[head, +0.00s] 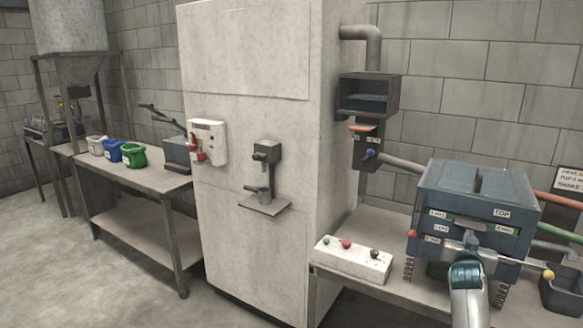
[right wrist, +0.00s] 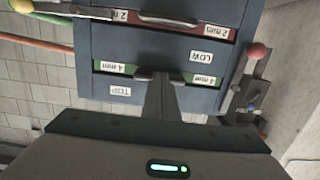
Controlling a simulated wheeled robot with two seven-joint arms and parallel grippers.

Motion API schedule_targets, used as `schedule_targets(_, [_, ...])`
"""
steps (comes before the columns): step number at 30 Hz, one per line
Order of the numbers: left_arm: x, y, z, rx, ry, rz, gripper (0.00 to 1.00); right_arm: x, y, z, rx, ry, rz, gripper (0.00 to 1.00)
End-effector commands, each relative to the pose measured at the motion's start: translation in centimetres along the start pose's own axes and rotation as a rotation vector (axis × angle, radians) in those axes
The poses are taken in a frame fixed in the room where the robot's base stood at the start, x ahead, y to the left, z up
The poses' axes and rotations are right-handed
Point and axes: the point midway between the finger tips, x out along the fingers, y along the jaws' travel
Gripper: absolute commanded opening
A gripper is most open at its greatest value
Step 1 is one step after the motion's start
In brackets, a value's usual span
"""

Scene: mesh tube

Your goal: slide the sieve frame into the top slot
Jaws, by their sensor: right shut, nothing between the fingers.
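The blue sieve box (head: 480,190) stands on the bench at the right. A green-edged sieve frame with "4 mm" labels (right wrist: 112,67) sits in the slot between the TOP and LOW labels, its front close to the box face. A red-edged "2 mm" frame (right wrist: 215,30) is in the slot by the LOW label. My right gripper (head: 468,245) is shut and empty in front of the box. In the upside-down right wrist view its fingertips (right wrist: 158,78) are at the middle of the green frame's front, at its handle; contact is unclear. My left gripper is not in view.
A rod with a yellow ball (head: 548,275) juts out at the box's right front, and a red ball (head: 411,233) shows at its left. A button panel (head: 352,259) lies left of the box. A dark bin (head: 563,293) is at the right.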

Motion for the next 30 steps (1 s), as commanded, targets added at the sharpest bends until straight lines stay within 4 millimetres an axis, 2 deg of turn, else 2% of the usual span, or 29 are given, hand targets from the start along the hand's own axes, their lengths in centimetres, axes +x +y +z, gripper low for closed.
schedule_targets(3, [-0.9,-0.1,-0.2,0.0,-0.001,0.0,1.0,-1.1,0.0,-0.2,0.0,-0.001,0.0,0.0])
schedule_targets(18, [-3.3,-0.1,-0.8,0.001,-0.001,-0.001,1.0,-5.2,0.0,0.3,0.001,0.0,0.0,0.0])
schedule_targets(24, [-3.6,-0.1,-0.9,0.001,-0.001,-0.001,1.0,-6.1,0.0,0.5,0.001,0.0,0.0,0.0])
schedule_targets(30, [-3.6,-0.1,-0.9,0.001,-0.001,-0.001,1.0,-6.1,0.0,0.6,0.001,0.001,0.0,0.0])
